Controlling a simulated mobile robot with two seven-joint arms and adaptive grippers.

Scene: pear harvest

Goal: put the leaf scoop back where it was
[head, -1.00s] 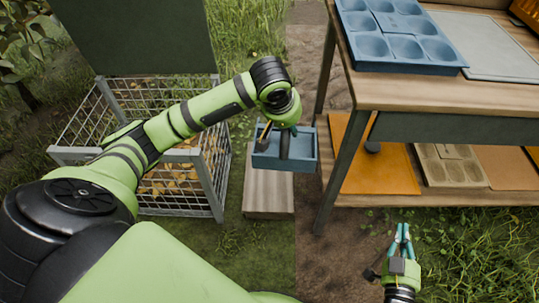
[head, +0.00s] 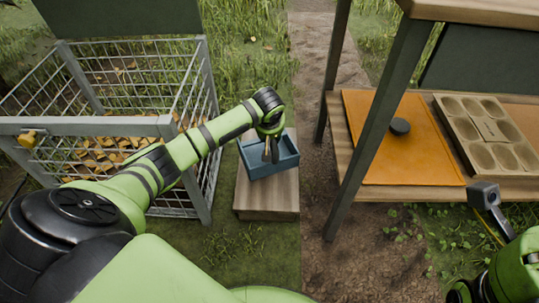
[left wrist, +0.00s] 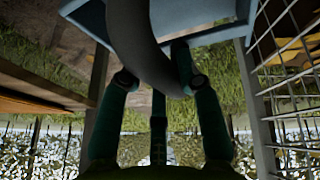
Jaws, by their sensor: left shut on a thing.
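The leaf scoop is a blue, shallow open box (head: 284,166) with a dark arched handle (left wrist: 143,42). My left gripper (head: 269,150) is shut on that handle from above. In the left wrist view its dark green fingers (left wrist: 160,82) stand on either side of the handle, and the scoop's blue wall (left wrist: 205,17) shows at the top. The scoop is over the top of a low wooden block (head: 268,193); I cannot tell whether it touches it. Of my right arm only a part shows at the lower right; its fingers are out of view.
A wire crate (head: 110,127) with yellow leaves stands left of the block. On the right, a wooden bench's lower shelf (head: 420,194) holds an orange board (head: 395,160), a dark round knob-like thing (head: 400,126) and a beige moulded tray (head: 478,128). Dirt path runs between.

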